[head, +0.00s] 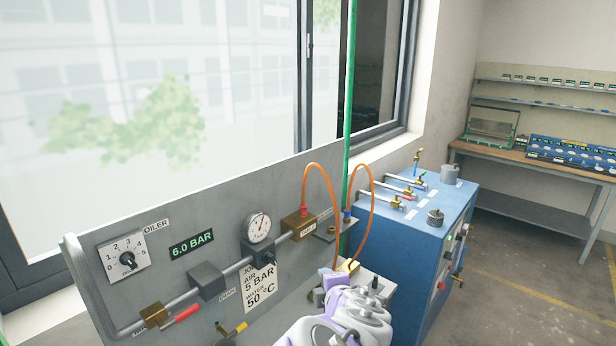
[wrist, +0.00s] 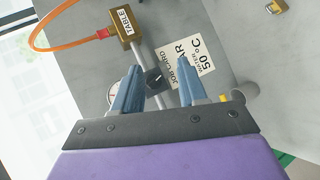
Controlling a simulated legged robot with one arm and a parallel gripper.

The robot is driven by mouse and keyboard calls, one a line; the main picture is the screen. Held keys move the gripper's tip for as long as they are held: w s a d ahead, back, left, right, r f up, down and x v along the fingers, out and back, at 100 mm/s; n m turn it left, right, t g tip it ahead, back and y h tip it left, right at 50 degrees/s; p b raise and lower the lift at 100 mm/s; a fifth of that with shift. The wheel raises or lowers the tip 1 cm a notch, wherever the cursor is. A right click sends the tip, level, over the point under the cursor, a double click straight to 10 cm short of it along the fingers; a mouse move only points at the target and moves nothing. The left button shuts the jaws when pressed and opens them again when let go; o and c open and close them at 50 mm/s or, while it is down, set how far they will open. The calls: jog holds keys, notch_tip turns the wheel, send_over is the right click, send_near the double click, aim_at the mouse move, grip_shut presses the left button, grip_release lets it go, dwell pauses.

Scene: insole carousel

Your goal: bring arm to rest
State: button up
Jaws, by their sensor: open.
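My gripper (wrist: 158,74) is open in the wrist view, its two blue fingers apart with nothing held between them. The dark regulator knob (wrist: 154,78) shows beyond and between the fingers; I cannot tell the exact gap. My purple and white arm reaches in from the bottom of the head view toward the grey panel (head: 215,285). In the head view the arm hides part of the panel's lower right. The regulator (head: 259,252) sits under a round gauge (head: 258,227), beside a job card (head: 259,286) reading 5 bar and 50 °C.
A brass block (head: 299,227) labelled TABLE in the wrist view feeds an orange hose (head: 333,190). An oiler dial (head: 126,258) and red-handled valve (head: 181,314) are on the left. A blue cabinet (head: 408,240) stands right of the panel. Open floor (head: 530,290) lies farther right.

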jog(key=s+d+r+m+h, duration=0.2)
jog(key=d+r+m+h, duration=0.25)
jog(key=d, duration=0.45)
jog(key=s+d+f+m+g+h, duration=0.1)
jog(key=s+d+m+g+h, duration=0.3)
jog(key=s+d+m, duration=0.6)
jog(key=s+a+f+m+g+y, duration=0.1)
jog(key=s+a+m+g+y, duration=0.1)
jog(key=s, duration=0.8)
jog(key=s+a+f+m+g+y, duration=0.1)
jog(key=s+a+g, duration=0.3)
jog(key=s, duration=0.6)
jog(key=s+a+f+m+g+y, duration=0.2)
jog(key=s+a+f+m+g, duration=0.1)
jog(key=s, duration=0.7)
jog(key=shift+f+g+y, duration=0.2)
jog(key=shift+g+y, duration=0.15)
jog(key=shift+g, duration=0.25)
